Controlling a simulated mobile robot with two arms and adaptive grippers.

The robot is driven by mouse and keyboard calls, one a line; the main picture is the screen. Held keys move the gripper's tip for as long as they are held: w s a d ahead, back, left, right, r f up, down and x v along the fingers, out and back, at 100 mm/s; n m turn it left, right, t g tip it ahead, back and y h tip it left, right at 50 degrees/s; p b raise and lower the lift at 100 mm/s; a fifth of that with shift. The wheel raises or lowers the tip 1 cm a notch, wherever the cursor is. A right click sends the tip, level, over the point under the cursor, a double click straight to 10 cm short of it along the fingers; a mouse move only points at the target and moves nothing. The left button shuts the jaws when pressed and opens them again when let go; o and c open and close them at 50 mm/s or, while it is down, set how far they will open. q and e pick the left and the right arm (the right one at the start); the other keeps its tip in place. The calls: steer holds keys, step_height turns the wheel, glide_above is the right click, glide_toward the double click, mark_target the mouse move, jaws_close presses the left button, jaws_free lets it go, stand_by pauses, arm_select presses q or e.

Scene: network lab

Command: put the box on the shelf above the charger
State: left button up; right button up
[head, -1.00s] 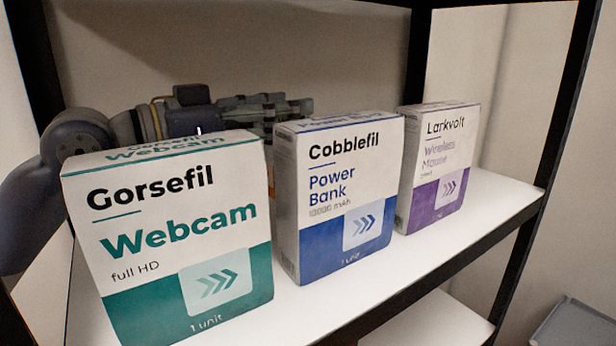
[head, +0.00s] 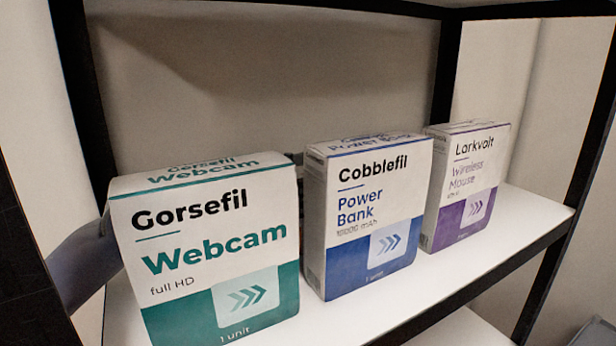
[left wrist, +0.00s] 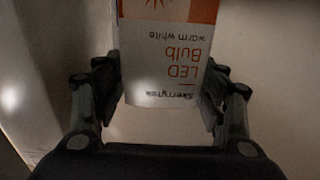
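A white and orange LED Bulb box (left wrist: 168,60) shows upside down in the left wrist view, with its upper part cut off by the frame. My left gripper (left wrist: 165,95) has a finger against each side of this box and is shut on it. In the head view only a piece of my left arm (head: 88,265) shows at the left, behind the Webcam box; the gripper and the held box are hidden there. The white shelf board (head: 400,310) crosses the head view. I see no charger. My right gripper is not in view.
The green Webcam box (head: 205,255), blue Power Bank box (head: 365,215) and purple Wireless Mouse box (head: 465,185) stand in a row on the shelf, with narrow gaps. Black posts (head: 80,90) frame it. Bare board shows right of the mouse box.

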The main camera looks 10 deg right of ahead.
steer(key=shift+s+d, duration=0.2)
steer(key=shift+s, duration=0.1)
arm_select(q)
steer(key=shift+a+r, duration=0.1)
steer(key=shift+r, duration=0.05)
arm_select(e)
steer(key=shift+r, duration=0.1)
arm_select(q)
steer(key=shift+a, duration=0.2)
steer(key=b+v, duration=0.5)
steer(key=v, duration=0.6)
steer(key=shift+s+a, duration=0.15)
steer(key=shift+a, duration=0.1)
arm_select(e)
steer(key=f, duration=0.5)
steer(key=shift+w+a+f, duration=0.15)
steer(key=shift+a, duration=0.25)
